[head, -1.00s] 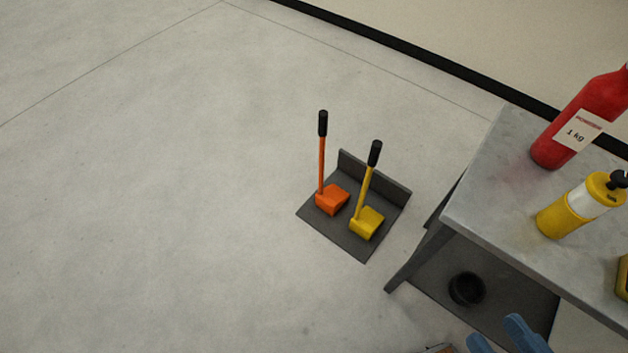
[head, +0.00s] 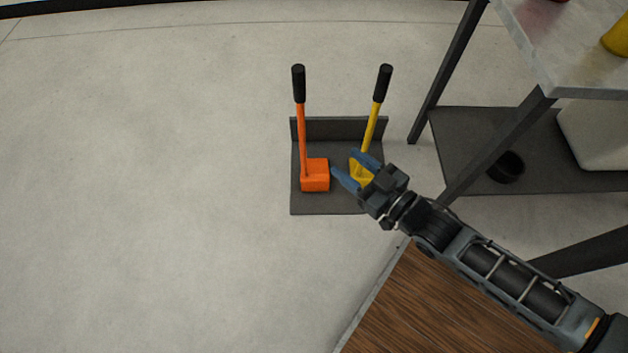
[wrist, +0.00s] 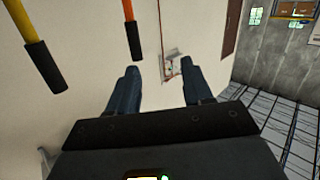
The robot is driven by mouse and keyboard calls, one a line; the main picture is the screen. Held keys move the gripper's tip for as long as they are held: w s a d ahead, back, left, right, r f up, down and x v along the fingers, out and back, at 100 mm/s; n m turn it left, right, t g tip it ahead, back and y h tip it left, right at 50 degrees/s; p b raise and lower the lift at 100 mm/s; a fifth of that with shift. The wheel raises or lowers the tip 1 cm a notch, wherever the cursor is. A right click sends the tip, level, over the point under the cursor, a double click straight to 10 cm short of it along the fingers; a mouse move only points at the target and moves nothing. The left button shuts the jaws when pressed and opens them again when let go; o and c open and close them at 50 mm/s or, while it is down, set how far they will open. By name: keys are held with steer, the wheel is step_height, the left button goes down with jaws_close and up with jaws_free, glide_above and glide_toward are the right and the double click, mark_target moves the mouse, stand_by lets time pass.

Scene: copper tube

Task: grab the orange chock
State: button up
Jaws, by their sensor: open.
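The orange chock (head: 315,176) sits on a dark grey tray with a raised back edge (head: 310,206) on the floor. Its orange handle with a black grip (head: 299,85) stands up from it. In the wrist view the orange handle's black grip (wrist: 134,40) shows at the upper left. A yellow chock (head: 357,177) with its own upright handle stands to the right on the same tray, partly hidden by my gripper. My gripper (head: 348,169) is open and empty, its blue fingers in front of the yellow chock and to the right of the orange one. The fingers also show in the wrist view (wrist: 157,85).
A metal table (head: 560,60) with a dark lower shelf (head: 450,150) stands at the right. A black round container (head: 506,167) and a pale bin (head: 600,140) are on that shelf. The floor left of the tray is clear.

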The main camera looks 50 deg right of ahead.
mark_target(303, 133)
steer(key=w+d+f+m+h+b, duration=0.1)
steer(key=w+d+f+b, duration=0.35)
steer(key=w+f, duration=0.4)
steer(key=w+d+f+m+h+b, duration=0.2)
steer(key=w+d+f+b, duration=0.2)
steer(key=w+f+b, duration=0.4)
steer(key=shift+t, duration=0.3)
steer(key=shift+d+f+b+x, duration=0.1)
steer(key=shift+f+b+x, duration=0.15)
steer(key=shift+x, duration=0.8)
steer(key=shift+d+f+b+x, duration=0.1)
steer(key=shift+f+x, duration=0.1)
steer(key=shift+x, duration=0.9)
steer(key=shift+d+f+b+x, duration=0.1)
steer(key=shift+f+b+x, duration=0.15)
steer(key=shift+x, duration=0.8)
steer(key=shift+c, duration=0.2)
jaws_close()
steer(key=shift+a, duration=0.1)
steer(key=shift+r, duration=0.35)
